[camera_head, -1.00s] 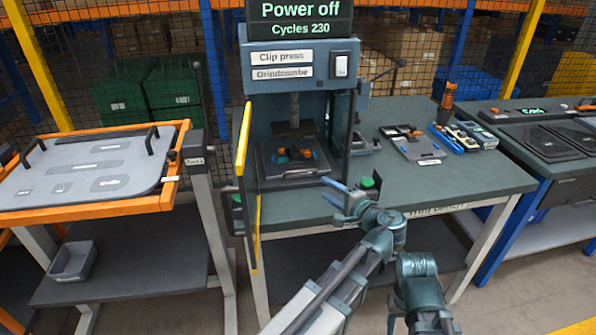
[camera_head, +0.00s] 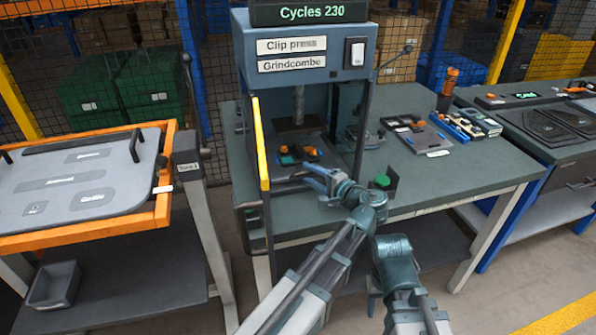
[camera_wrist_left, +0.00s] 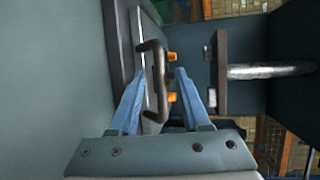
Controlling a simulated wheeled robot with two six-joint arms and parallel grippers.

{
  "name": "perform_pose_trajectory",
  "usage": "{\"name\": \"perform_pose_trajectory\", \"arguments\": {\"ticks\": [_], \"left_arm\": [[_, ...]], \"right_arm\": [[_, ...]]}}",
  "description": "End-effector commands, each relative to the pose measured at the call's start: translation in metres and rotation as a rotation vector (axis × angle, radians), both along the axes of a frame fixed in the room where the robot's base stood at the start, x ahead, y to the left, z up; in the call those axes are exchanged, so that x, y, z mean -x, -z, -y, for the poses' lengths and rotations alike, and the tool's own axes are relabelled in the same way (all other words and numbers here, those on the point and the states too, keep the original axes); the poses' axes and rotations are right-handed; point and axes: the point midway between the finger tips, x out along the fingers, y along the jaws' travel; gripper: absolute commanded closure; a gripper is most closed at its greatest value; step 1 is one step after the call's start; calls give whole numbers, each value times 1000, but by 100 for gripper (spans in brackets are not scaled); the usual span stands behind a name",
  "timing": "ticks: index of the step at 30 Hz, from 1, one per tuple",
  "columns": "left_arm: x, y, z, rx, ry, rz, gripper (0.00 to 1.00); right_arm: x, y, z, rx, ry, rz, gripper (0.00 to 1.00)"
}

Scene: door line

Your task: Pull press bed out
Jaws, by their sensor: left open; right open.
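The clip press (camera_head: 345,88) stands on a green bench. Its dark press bed (camera_head: 322,161) lies low inside the press opening, with orange and teal parts on it. In the left wrist view the bed (camera_wrist_left: 122,38) has a bar handle (camera_wrist_left: 161,68) at its front edge. My left gripper (camera_head: 308,181) is at the front of the bed. In the left wrist view the open blue fingers (camera_wrist_left: 160,92) lie on either side of the handle; I cannot tell whether they touch it. My right arm shows low in the head view, but I see no right fingers.
The yellow-edged guard door (camera_head: 261,143) stands open left of the gripper. A green button (camera_head: 382,181) is on the bench at right. Parts trays (camera_head: 425,138) lie further right. An orange-framed trolley (camera_head: 90,240) stands at left.

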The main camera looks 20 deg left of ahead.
Motion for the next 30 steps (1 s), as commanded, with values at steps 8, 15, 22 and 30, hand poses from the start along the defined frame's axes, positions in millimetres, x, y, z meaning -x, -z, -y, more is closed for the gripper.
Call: {"name": "perform_pose_trajectory", "arguments": {"ticks": [8, 15, 22, 30], "left_arm": [[-1, 1, 1, 0, 1, 0, 53], [-1, 1, 1, 0, 1, 0, 91], [-1, 1, 1, 0, 0, 0, 100], [-1, 1, 1, 1, 0, -1, 100]], "right_arm": [[0, 1, 0, 0, 0, 0, 50], [0, 1, 0, 0, 0, 0, 50], [0, 1, 0, 0, 0, 0, 50], [0, 1, 0, 0, 0, 0, 50]]}}
